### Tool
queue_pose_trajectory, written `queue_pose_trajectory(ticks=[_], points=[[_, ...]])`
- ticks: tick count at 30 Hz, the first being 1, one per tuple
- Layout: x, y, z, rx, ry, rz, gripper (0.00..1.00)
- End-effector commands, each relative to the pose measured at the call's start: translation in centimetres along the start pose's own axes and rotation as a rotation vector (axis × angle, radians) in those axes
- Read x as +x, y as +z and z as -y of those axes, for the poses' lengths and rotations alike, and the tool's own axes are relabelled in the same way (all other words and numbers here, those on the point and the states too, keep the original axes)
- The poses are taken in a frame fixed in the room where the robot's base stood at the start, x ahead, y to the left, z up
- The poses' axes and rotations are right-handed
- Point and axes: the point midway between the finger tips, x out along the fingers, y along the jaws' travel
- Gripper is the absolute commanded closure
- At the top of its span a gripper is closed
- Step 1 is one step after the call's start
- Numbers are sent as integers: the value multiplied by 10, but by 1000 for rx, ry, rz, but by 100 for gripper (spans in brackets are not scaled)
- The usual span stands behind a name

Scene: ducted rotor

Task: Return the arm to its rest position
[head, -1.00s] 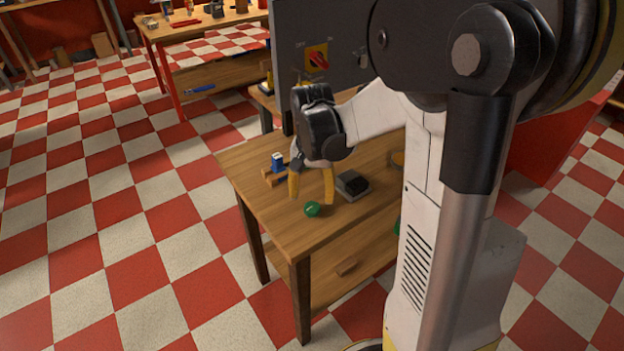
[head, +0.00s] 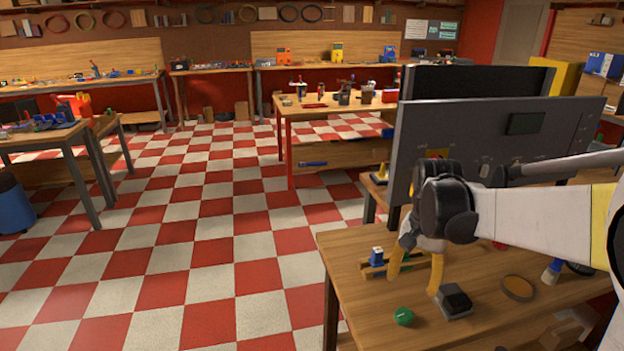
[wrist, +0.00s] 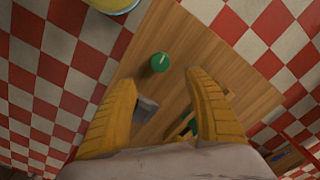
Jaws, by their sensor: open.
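My gripper (head: 415,274) hangs fingers down over the wooden table (head: 350,283) at the right of the head view. Its two yellow fingers are apart, with nothing between them. A green round object (head: 403,316) lies on the table in front of the fingers, clear of them. In the wrist view the green round object (wrist: 159,62) shows beyond the open fingertips (wrist: 160,85). My white arm stretches in from the right edge of the head view.
A dark grey box (head: 455,301) and a blue item (head: 377,255) stand on the table near the fingers. A round brown disc (head: 517,288) lies farther right. A large grey panel (head: 500,140) rises behind my gripper. The checkered floor on the left is open.

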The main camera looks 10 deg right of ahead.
Motion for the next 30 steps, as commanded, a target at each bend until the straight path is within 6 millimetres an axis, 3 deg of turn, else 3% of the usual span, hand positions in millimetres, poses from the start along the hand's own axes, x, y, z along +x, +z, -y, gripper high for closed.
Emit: queue_pose_trajectory(ticks=[5,12,18,23,30], points=[[-16,26,7,-100,-35,-70,40],[-45,98,18,-405,-137,-297,40],[-48,146,20,-624,-204,-479,40],[-45,164,21,-719,-231,-563,40],[-45,168,22,-744,-238,-589,40]])
